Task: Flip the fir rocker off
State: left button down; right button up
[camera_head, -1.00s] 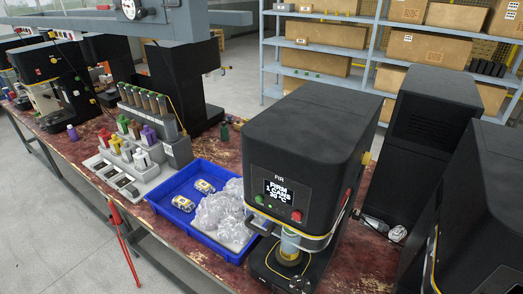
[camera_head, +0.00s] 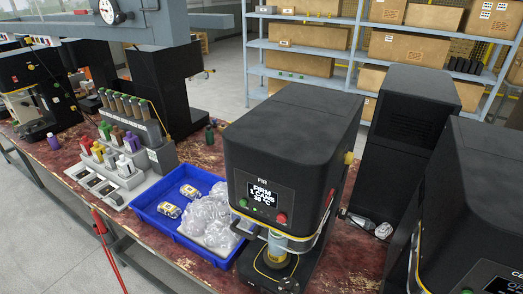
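The fir machine (camera_head: 290,150) is a black seamer at centre right on the worn red table, labelled FIR. Its lit display (camera_head: 262,195) reads what looks like "FIRM 1 CANS 30 °C". A green button (camera_head: 243,202) and a red button (camera_head: 282,218) sit by the display. A pale can (camera_head: 277,243) stands in its opening behind a guard bar. A yellow part (camera_head: 349,158) sticks out on its right side; I cannot tell whether this is the rocker. No rocker is clearly visible on the front. Neither of my grippers is in view.
A blue tray (camera_head: 160,232) with two small tins and clear wrapped stuff lies left of the machine. A rack of bottles (camera_head: 125,104) stands behind it. A tall black cabinet (camera_head: 412,130) and another machine (camera_head: 480,190) stand close on the right. A red bar (camera_head: 108,245) stands before the table.

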aim_at(330, 198)
jog(key=i+l, duration=0.15)
jog(key=l, duration=0.15)
jog(key=i+l, duration=0.15)
jog(key=l, duration=0.15)
jog(key=i+l, duration=0.15)
jog(key=l, duration=0.15)
jog(key=k, duration=0.4)
jog(key=i+j+z, duration=0.1)
jog(key=z, duration=0.4)
jog(key=j+z, duration=0.25)
jog(key=z, duration=0.2)
jog(key=j+z, duration=0.2)
jog(key=z, duration=0.3)
